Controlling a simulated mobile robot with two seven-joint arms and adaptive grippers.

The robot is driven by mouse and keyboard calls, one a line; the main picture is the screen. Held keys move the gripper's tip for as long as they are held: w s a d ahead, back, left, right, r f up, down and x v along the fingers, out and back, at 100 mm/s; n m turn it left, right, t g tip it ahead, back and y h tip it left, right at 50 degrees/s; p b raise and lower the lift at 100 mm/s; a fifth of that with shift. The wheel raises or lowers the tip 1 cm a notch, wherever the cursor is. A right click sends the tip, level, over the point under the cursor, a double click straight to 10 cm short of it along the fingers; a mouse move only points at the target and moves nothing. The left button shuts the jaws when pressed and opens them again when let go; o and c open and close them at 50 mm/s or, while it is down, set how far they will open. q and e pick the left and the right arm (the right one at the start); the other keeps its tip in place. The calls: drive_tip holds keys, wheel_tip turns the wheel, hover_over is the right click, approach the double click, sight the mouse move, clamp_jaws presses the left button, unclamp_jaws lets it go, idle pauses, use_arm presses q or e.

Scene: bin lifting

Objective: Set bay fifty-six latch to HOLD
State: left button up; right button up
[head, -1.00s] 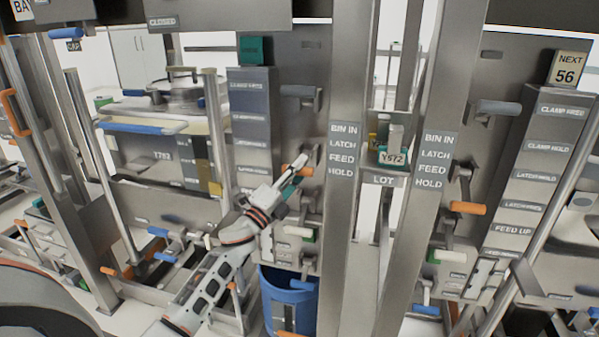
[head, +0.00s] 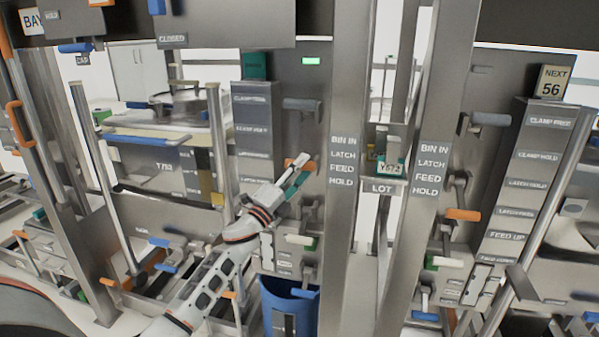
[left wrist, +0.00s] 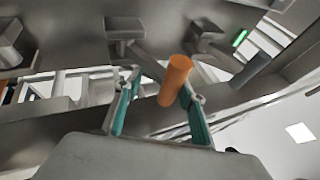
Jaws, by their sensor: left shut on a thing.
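My left gripper (head: 292,176) is at the orange latch handle (head: 303,161) on the panel left of the middle posts. In the left wrist view, the orange handle (left wrist: 175,80) lies between its teal fingers (left wrist: 160,108), nearer the right one, and the gripper is shut on it. The label strip (head: 343,163) beside it reads BIN IN, LATCH, FEED, HOLD. A green light (head: 311,61) is lit at the top of this panel. The right-hand panel has another orange handle (head: 463,214) and a sign reading NEXT 56 (head: 552,81). My right gripper is not in view.
A grey handle (head: 302,105) sits above the held one, and a white-and-green handle (head: 301,241) below. A blue bin (head: 290,308) stands underneath. Steel posts (head: 346,260) stand close on the right. A LOT shelf (head: 384,187) is between the posts.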

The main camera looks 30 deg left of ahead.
use_arm(q)
drive_tip(key=shift+w+a+r, duration=0.1)
drive_tip(key=shift+a+r, duration=0.1)
drive_tip(key=shift+r, duration=0.45)
drive_tip(key=shift+a+r, duration=0.15)
drive_tip(key=shift+r, duration=0.45)
drive_tip(key=o, duration=1)
drive_tip(key=shift+w, duration=0.15)
drive_tip(key=shift+w+d+f, duration=0.15)
drive_tip(key=shift+w+f, duration=0.15)
drive_tip(key=shift+w, duration=0.15)
drive_tip(key=shift+s, duration=0.3)
drive_tip(key=v, duration=0.4)
drive_tip(key=f+v, duration=0.1)
drive_tip(key=v, duration=0.7)
drive_tip(key=shift+w+d+f, duration=0.15)
drive_tip(key=shift+f, duration=0.3)
